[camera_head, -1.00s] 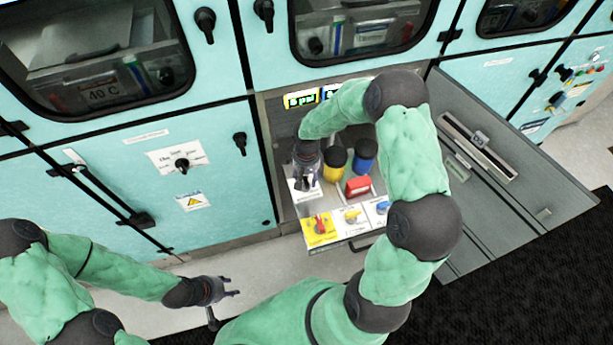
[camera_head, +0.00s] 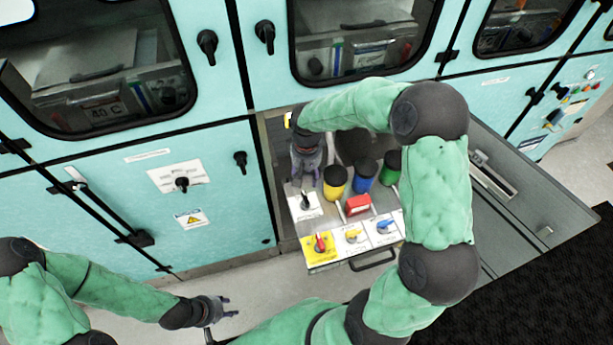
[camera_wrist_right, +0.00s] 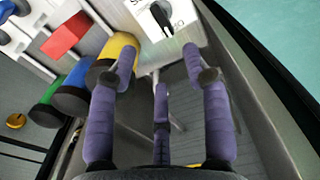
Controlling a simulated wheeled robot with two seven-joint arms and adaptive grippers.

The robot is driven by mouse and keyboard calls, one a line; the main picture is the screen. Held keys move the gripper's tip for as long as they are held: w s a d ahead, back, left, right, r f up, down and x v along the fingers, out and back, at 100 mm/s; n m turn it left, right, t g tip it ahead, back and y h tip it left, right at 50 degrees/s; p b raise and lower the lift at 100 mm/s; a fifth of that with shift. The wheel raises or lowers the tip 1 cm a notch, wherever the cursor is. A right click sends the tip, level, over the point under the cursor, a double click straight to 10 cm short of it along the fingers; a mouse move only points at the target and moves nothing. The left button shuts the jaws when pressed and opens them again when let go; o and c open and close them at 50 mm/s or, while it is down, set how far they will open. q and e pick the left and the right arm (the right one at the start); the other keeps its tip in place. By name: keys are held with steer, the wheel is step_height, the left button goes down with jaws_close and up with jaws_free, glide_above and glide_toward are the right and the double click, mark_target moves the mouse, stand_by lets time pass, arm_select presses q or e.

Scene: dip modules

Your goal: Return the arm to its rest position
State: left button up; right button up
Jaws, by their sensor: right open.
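My right arm (camera_head: 440,195) arches over the opened cabinet compartment. Its gripper (camera_head: 307,175) is open and empty, pointing down behind a white panel with a black knob (camera_head: 305,201). In the right wrist view the spread purple fingers (camera_wrist_right: 160,90) hold nothing; the black knob (camera_wrist_right: 162,16) shows beyond them. My left gripper (camera_head: 222,312) is low at the left, outside the cabinet, with its fingers apart and nothing between them.
Yellow (camera_head: 335,184), blue (camera_head: 364,178) and green (camera_head: 390,168) black-topped cylinders stand right of my right gripper. A red block (camera_head: 358,204) and a panel of coloured switches (camera_head: 352,238) are in front. The opened cabinet door (camera_head: 530,215) lies to the right.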

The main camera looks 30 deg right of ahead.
stand_by(0.3)
steer(key=s+a+f+n+y, duration=0.1)
steer(key=s+a+f+y, duration=0.15)
steer(key=a+f, duration=0.7)
steer(key=s+a+f+y, duration=0.1)
steer(key=s+a+f, duration=0.8)
steer(key=s+f, duration=0.3)
steer(key=s, duration=0.2)
steer(key=shift+s+a+f+m, duration=0.2)
steer(key=shift+s+f+m, duration=0.1)
steer(key=shift+s+m, duration=0.1)
steer(key=shift+y, duration=0.25)
steer(key=shift+c, duration=1)
steer(key=shift+r, duration=0.2)
